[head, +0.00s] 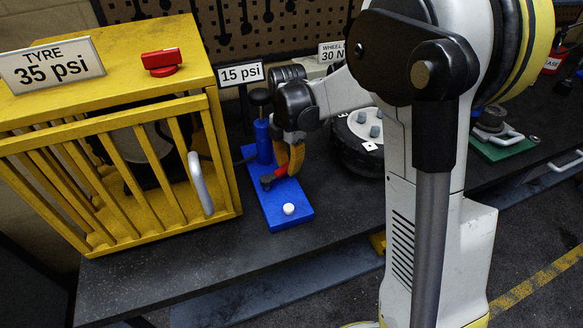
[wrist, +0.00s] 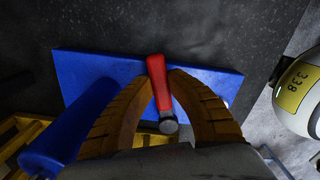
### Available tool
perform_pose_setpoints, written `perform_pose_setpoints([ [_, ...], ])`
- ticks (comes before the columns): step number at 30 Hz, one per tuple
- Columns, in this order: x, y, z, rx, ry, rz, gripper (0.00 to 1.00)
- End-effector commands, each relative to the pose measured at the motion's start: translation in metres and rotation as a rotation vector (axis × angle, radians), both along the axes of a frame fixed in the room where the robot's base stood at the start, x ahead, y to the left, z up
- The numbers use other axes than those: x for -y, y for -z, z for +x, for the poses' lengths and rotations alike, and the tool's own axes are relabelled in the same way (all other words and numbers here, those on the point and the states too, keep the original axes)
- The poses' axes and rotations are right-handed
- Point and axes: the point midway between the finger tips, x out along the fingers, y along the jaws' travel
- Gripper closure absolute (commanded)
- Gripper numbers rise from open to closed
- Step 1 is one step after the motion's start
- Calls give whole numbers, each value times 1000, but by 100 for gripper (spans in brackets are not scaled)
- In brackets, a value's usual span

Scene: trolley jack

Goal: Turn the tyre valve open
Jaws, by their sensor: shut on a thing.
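A red-handled lever (head: 281,169) with a dark round hub (head: 267,180) sits on a blue base plate (head: 289,195). My gripper (head: 287,165) points down over this plate. In the wrist view its two ridged yellow fingers (wrist: 159,80) are shut on the red handle (wrist: 157,68), one finger on each side. The hub (wrist: 168,125) shows between the fingers. The plate bears no readable valve label. A separate red knob (head: 162,62) is on top of the yellow cage (head: 120,92), beside a sign reading "TYRE 35 psi" (head: 52,64).
A blue upright cylinder (head: 263,140) stands on the plate close behind my gripper. A white button (head: 289,209) is at the plate's front. The barred cage with a grey handle (head: 200,183) stands left. A wheel (head: 355,145) lies right. The bench front is clear.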

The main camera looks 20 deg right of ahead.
Motion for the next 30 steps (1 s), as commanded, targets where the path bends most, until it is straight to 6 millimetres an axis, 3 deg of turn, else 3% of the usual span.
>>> perform_pose_setpoints([
  [12,-6,1,12,0,-183,0,100],
  [28,-7,1,14,0,-205,1,100],
  [29,-7,1,14,0,-205,1,77],
  [30,-7,1,14,0,-205,1,65],
])
